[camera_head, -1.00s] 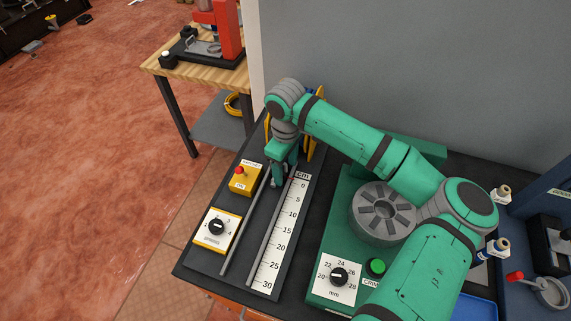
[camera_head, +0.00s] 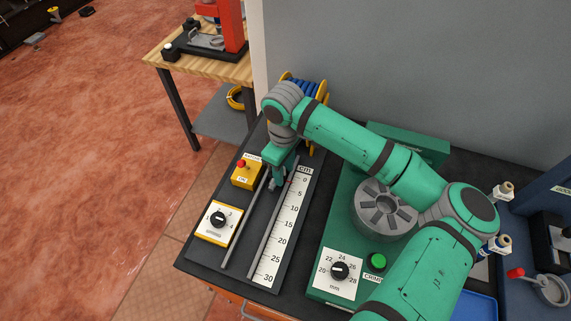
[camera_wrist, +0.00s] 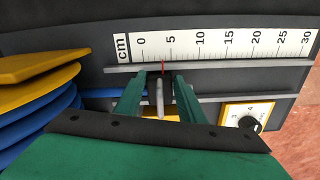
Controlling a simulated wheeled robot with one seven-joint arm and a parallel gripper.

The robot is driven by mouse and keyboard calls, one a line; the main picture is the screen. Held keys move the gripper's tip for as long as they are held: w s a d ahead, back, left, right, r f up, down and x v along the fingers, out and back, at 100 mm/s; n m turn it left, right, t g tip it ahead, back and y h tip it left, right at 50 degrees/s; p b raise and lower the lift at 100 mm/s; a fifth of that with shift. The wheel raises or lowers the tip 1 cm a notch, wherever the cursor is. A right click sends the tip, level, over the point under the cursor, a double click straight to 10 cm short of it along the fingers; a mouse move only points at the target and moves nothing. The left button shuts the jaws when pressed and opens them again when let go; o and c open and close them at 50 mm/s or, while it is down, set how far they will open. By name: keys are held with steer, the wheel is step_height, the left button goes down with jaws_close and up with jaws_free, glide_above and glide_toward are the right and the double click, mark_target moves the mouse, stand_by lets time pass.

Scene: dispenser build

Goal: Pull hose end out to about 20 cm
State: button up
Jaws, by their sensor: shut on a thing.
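My gripper (camera_head: 277,183) is low over the channel beside the cm ruler (camera_head: 279,240), near its low-number end. In the wrist view its fingers (camera_wrist: 161,88) stand on either side of a pale grey piece (camera_wrist: 160,100), which looks like the hose end; it is shut on it. A thin red mark (camera_wrist: 163,68) lies by the ruler (camera_wrist: 215,44) at about 4 cm. The reel (camera_head: 318,92) with blue windings and yellow flanges stands behind my wrist, partly hidden.
Two rails (camera_head: 264,235) run along the ruler toward the front, with clear room between them. A yellow box with a red button (camera_head: 242,170) and a dial box (camera_head: 219,220) stand left. The green crimp machine (camera_head: 330,255) stands right.

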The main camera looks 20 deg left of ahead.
steer(key=shift+s, duration=2.45)
steer(key=shift+s+a, duration=0.15)
steer(key=shift+s, duration=1.7)
steer(key=shift+s+a, duration=0.15)
steer(key=shift+s, duration=2.6)
